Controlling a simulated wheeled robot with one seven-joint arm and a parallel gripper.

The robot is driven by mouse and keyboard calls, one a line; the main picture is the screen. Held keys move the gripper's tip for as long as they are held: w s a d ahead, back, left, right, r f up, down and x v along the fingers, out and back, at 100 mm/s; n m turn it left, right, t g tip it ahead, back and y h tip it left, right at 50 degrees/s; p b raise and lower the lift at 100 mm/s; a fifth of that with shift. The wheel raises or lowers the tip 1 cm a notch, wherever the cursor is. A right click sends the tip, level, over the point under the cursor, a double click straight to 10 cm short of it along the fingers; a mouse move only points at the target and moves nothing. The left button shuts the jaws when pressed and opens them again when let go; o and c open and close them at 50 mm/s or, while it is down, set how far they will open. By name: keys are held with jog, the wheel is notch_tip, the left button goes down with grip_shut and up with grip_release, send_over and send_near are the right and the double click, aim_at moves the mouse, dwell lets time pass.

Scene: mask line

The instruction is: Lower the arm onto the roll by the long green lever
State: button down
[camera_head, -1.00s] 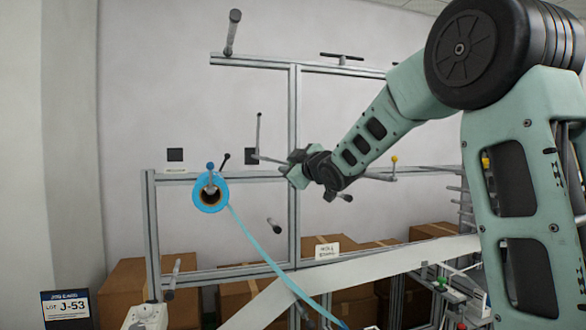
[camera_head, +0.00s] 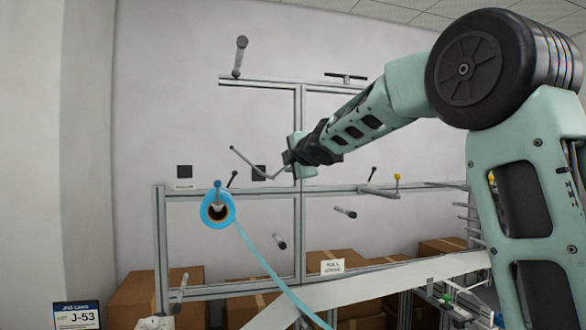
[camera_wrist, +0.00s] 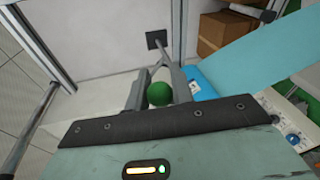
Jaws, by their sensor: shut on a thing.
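My gripper (camera_head: 287,159) is at the middle of the frame in the head view. In the wrist view its fingers are closed around the green knob (camera_wrist: 159,94) of the long lever. A thin grey bent arm (camera_head: 249,163) runs left from beside my gripper, with its free end up and to the left. The blue roll (camera_head: 206,218) hangs on its spindle below and left of that arm. A clear gap separates the arm's free end from the roll. My gripper hides most of the lever in the head view.
A short blue-knobbed lever (camera_head: 217,184) and a black-tipped lever (camera_head: 233,178) stand just above the roll. A yellow-knobbed lever (camera_head: 397,178) is to the right. Grey frame rails (camera_head: 230,194) surround these parts. A blue strip (camera_head: 262,260) runs down from the roll.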

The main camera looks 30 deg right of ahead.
jog(key=w+a+r+n+g+h, duration=0.1)
jog(key=a+r+n+h, duration=0.1)
jog(key=a+n, duration=0.4)
jog(key=shift+w+r+n+h, duration=0.15)
jog(key=shift+w+n+h, duration=0.2)
jog(key=shift+n+h, duration=0.85)
jog(key=shift+n+y, duration=0.4)
jog(key=shift+n, duration=0.1)
jog(key=c, duration=1.2)
grip_release()
